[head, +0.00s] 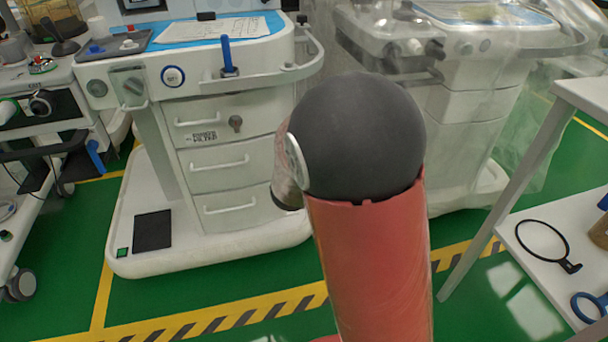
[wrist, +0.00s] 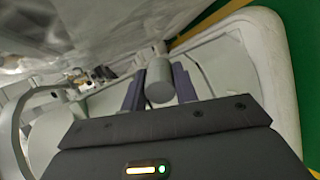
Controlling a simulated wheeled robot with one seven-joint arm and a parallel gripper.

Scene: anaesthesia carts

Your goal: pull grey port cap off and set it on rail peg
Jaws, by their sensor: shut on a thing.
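In the wrist view my gripper (wrist: 158,72) is shut, its two dark fingers on either side of a grey cylinder (wrist: 160,86), which looks like the grey port cap. A narrower pale part shows just beyond its far end. I cannot tell whether the cap is on a port or free. In the head view my dark and red arm covers the middle and hides my gripper and the cap. An upright blue peg (head: 226,54) stands at the front rail of the middle cart (head: 150,150). A blue-ringed round port (head: 173,76) is on that cart's front, left of the peg.
A plastic-draped cart (head: 460,120) stands at the right back. A white table (head: 575,92) at the right has a shelf with a black ring-shaped tool (head: 543,240) on it. Another cart (head: 50,90) is at the left.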

